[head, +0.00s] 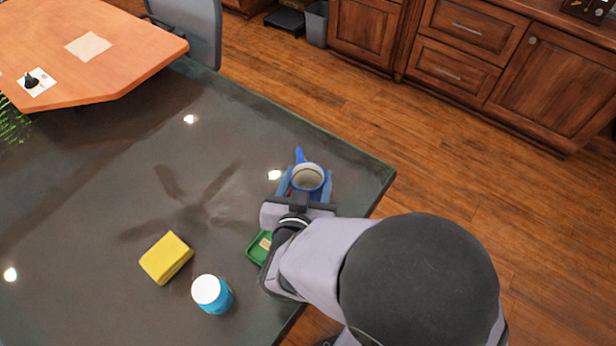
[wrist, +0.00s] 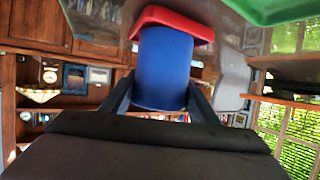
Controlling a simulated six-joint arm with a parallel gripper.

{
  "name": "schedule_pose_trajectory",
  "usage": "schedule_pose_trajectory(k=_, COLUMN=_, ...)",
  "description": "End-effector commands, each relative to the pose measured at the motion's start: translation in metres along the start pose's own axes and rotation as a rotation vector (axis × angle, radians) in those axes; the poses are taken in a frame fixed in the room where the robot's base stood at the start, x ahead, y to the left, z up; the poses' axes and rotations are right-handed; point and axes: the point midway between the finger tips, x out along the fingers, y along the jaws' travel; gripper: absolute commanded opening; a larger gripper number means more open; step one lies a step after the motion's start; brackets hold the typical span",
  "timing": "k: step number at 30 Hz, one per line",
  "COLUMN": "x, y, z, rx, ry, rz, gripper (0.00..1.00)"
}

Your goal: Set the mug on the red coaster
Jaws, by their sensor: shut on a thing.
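The blue mug (head: 309,175) is upright near the table's right edge, its pale inside facing up and its handle pointing away from me. My gripper (head: 306,191) is shut on it, one finger on each side. The wrist view, which looks upside down, shows the blue mug (wrist: 165,68) between the fingers of my gripper (wrist: 160,97). The red coaster (wrist: 178,19), with a raised rim, is right at the mug's base there. I cannot tell whether the mug rests on it or is just above it. In the head view the mug and gripper hide nearly all of the coaster.
A green tray (head: 254,252) is partly hidden beside my arm; its green edge (wrist: 272,10) also shows in the wrist view. The dark table (head: 100,200) is clear farther left.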

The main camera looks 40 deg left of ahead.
Motion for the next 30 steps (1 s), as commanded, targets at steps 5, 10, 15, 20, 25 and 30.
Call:
schedule_pose_trajectory(k=5, x=0.001, y=0.000, z=0.003, rx=0.000, ry=0.000, rz=0.000, gripper=0.69)
schedule_pose_trajectory(k=10, x=0.001, y=0.000, z=0.003, rx=0.000, ry=0.000, rz=0.000, gripper=0.73)
schedule_pose_trajectory(k=15, x=0.001, y=0.000, z=0.002, rx=0.000, ry=0.000, rz=0.000, gripper=0.73)
schedule_pose_trajectory(k=20, x=-0.006, y=-0.001, z=-0.001, rx=0.000, ry=0.000, rz=-0.002, gripper=0.73)
schedule_pose_trajectory(k=25, x=-0.028, y=-0.002, z=-0.001, rx=-0.001, ry=0.000, rz=-0.005, gripper=0.73)
schedule_pose_trajectory(k=30, x=-0.059, y=-0.002, z=-0.002, rx=-0.001, ry=0.001, rz=-0.006, gripper=0.73)
